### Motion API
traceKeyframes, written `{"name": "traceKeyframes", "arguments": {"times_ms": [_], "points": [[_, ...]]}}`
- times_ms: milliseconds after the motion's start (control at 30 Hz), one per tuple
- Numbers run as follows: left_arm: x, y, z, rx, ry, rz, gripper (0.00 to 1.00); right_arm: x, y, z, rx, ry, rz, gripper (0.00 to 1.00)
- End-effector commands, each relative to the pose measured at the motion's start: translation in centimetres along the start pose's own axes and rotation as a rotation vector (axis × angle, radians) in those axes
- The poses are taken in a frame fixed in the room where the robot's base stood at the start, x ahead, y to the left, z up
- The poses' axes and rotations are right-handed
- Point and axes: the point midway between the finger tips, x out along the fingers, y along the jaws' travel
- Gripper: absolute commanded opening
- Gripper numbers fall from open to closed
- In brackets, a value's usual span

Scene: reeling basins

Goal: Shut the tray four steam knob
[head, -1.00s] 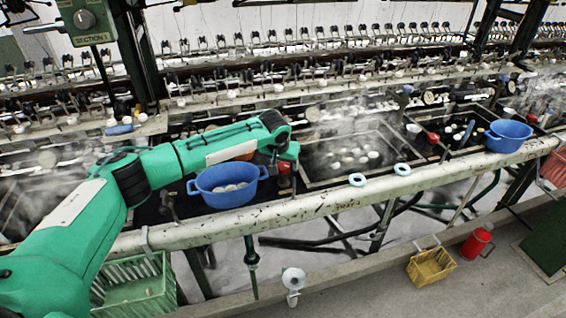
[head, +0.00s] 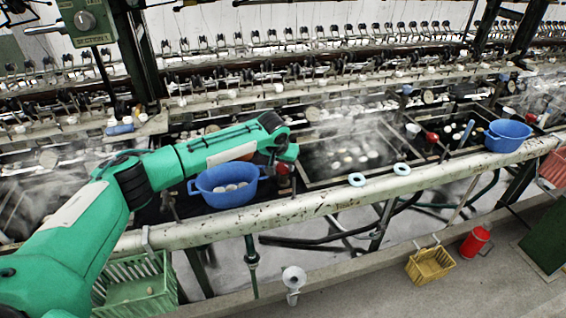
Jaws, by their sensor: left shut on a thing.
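My left arm reaches in from the left over the basins. My left gripper (head: 285,160) points down at a red steam knob (head: 283,169) at the left front corner of a steaming tray (head: 312,184). It is shut on this knob, and the fingers and most of the knob are hard to make out behind the wrist. Pale cocoons float in the tray. Another red knob (head: 431,137) shows further right, with no gripper near it. The tray label on the front rail is too small to read surely. My right gripper is not in view.
A blue tub (head: 226,197) with cocoons sits just left of the gripper; another blue tub (head: 508,135) stands at right. Two pale rings (head: 357,180) lie on the front rail (head: 200,233). Reeling gear lines the back. Baskets and a red can (head: 475,242) stand below.

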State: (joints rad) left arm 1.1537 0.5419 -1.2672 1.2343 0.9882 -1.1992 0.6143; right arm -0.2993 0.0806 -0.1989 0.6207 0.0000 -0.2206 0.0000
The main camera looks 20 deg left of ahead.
Motion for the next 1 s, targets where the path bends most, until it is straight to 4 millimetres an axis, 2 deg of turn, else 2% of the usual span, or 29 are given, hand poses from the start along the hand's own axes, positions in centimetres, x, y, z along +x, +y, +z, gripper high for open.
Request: {"name": "traceKeyframes", "arguments": {"times_ms": [200,400,700,1000], "points": [[-0.3,-0.1,-0.1,0.126,-0.001,0.056,0.18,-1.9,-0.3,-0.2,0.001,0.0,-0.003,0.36],[-0.2,-0.2,-0.1,0.277,0.0,0.119,0.18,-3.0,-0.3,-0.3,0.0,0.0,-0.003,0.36],[0.0,-0.3,-0.1,0.473,0.001,0.199,0.18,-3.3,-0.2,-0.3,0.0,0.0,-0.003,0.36],[-0.1,-0.4,-0.2,0.58,0.003,0.241,0.18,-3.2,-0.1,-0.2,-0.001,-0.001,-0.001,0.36]]}}
